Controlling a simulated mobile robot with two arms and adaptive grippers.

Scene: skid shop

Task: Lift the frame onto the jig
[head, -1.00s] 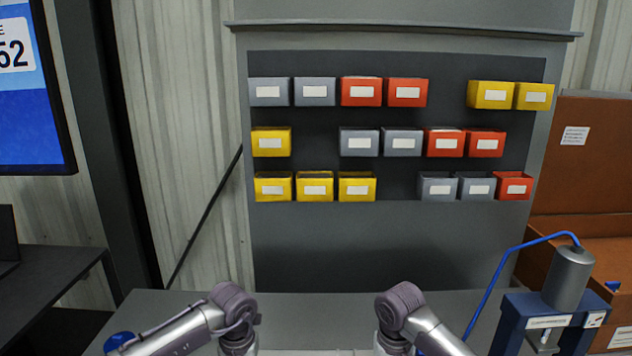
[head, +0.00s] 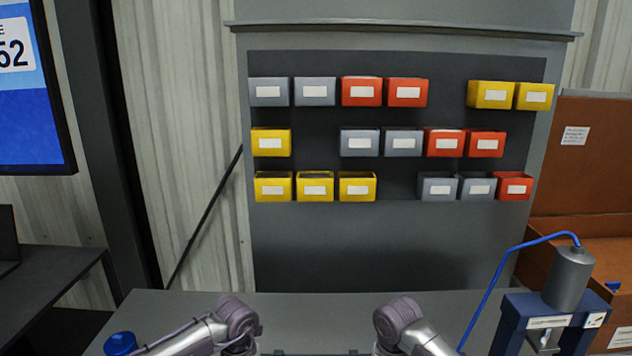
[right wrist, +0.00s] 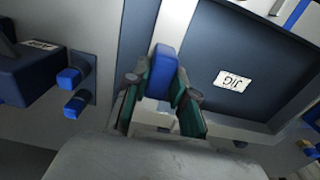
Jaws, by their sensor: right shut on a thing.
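In the right wrist view my right gripper (right wrist: 160,85) is shut on a blue grip piece (right wrist: 163,65), with a finger on each side of it. A pale bar, seemingly part of the frame (right wrist: 176,24), runs up from the blue piece. Beside it on the right is the dark blue jig (right wrist: 275,65), a flat panel with a white "JIG" label. Most of the frame is outside this view, and I cannot tell whether it touches the jig. In the head view only my arm links show at the bottom. My left gripper is below the picture edge.
A blue press (head: 548,318) with a grey cylinder stands at the bench's right. A round blue knob (head: 120,343) is at the left. The bench top (head: 290,305) looks clear at the back. A bin board (head: 320,245) stands behind. Two blue knobs (right wrist: 70,78) show in the wrist view.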

